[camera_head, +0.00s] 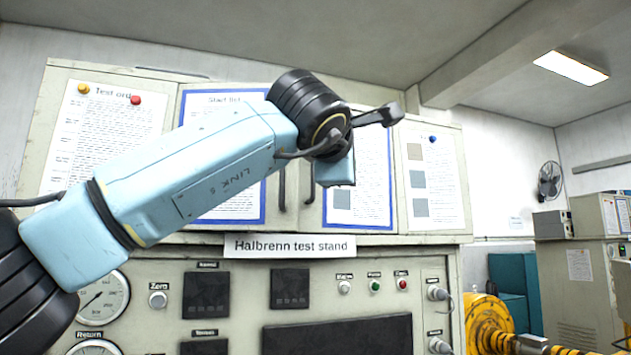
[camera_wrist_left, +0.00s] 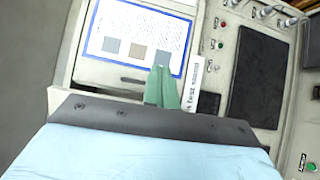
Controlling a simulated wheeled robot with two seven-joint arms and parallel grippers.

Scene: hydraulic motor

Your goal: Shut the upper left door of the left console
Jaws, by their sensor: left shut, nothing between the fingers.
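My left gripper's green fingers (camera_wrist_left: 163,88) are shut and empty in the wrist view, over a blue-bordered sheet with grey squares and near the name label. In the head view the fingers are hidden behind my wrist. My right gripper is not in view.
The "Halbrenn test stand" label (camera_head: 289,246) sits below the doors. A panel with gauges (camera_head: 103,297), displays and buttons is beneath it. A yellow motor (camera_head: 486,320) and another cabinet (camera_head: 590,250) stand at right. The space above the console is clear.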

